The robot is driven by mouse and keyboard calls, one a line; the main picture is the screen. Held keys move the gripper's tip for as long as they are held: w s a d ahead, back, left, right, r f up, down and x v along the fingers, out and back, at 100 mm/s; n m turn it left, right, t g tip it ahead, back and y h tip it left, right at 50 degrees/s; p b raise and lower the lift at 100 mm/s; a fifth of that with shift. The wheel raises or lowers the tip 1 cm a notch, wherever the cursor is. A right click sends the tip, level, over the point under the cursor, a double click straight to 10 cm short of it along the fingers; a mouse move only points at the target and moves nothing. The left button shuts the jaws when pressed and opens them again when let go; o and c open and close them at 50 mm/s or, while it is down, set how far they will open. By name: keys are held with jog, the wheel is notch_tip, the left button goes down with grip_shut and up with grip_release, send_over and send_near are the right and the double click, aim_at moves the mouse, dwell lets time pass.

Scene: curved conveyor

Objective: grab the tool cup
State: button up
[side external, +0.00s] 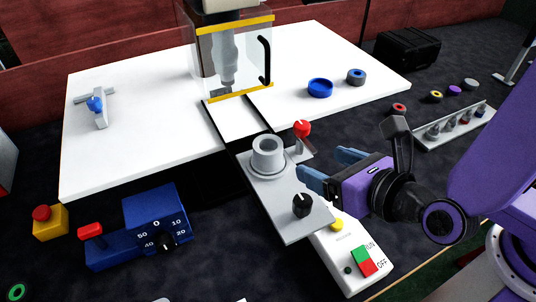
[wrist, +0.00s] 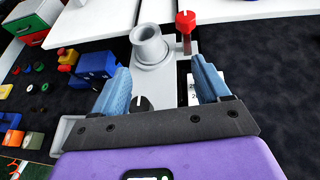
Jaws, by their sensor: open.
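A grey round cup (side external: 268,152), which looks like the tool cup, stands upright on a round base on a grey plate (side external: 290,217). In the wrist view the cup (wrist: 149,46) is just beyond my fingertips, near the middle between them. My gripper (side external: 331,167) has two blue fingers spread open with nothing between them. In the side view it is to the right of the cup, apart from it. The wrist view shows both fingers (wrist: 160,66) pointing towards the cup.
A red-knobbed lever (side external: 302,129) stands close behind the cup, and a black knob (side external: 302,206) is on the plate in front. A clear guarded machine (side external: 230,60) stands behind on the white table (side external: 130,140). A blue dial box (side external: 155,215) is at left.

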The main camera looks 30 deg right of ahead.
jog(key=a, duration=0.1)
jog(key=n, duration=0.1)
send_near(262, 145)
jog(key=shift+y, duration=0.4)
jog(key=x, duration=1)
jog(key=shift+d+f, duration=0.15)
jog(key=shift+d, duration=0.15)
jog(key=c, duration=0.9)
